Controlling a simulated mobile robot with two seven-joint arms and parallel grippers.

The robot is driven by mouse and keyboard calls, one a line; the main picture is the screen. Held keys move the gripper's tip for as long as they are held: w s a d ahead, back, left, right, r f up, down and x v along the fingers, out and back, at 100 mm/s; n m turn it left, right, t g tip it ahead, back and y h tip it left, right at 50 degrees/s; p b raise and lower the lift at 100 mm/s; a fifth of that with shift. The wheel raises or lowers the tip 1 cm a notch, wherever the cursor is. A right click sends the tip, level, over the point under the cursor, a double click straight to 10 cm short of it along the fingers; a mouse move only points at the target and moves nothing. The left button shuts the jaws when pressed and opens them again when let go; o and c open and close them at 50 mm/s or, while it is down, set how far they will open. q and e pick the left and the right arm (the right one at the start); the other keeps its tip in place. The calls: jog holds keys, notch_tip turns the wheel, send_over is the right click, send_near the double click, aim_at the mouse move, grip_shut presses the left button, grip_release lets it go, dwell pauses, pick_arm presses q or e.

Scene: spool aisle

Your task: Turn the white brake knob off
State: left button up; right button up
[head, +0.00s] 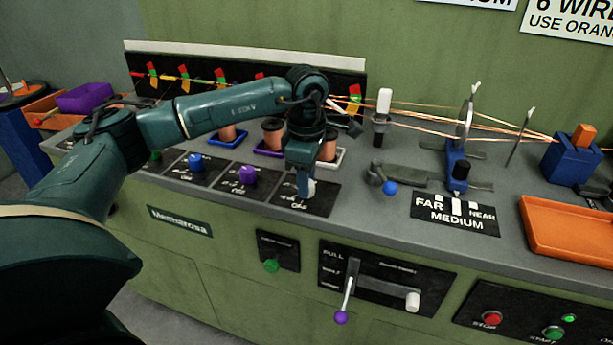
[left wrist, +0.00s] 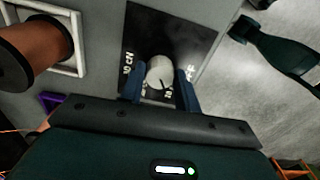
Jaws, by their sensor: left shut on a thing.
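The white brake knob (left wrist: 159,72) sits on a black plate with white lettering in the left wrist view. In the head view the knob (head: 308,188) shows only partly under my left gripper (head: 304,180), on the rightmost of the row of knob plates. In the left wrist view my left gripper (left wrist: 161,88) has its two blue fingers on either side of the knob, shut on it. A dark pointer line on the knob points down and slightly right in that view, towards the lettering near the gripper. My right gripper is not in view.
Purple (head: 248,174) and blue (head: 196,161) knobs stand left of the white one. Copper spools (head: 272,133) in square trays stand behind. A blue ball-ended lever (head: 389,187) and an orange tray (head: 570,230) are to the right. A purple-tipped lever (head: 341,316) is on the front panel.

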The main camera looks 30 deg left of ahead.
pick_arm(q)
jog(key=n, duration=0.5)
jog(key=shift+n+p, duration=0.3)
jog(key=shift+p, duration=0.05)
jog(key=n, duration=0.4)
jog(key=shift+n+p, duration=0.35)
jog(key=shift+n, duration=0.05)
jog(key=o, duration=1)
notch_tip(320, 180, up, 13)
jog(key=shift+r, duration=0.15)
dwell(0.4)
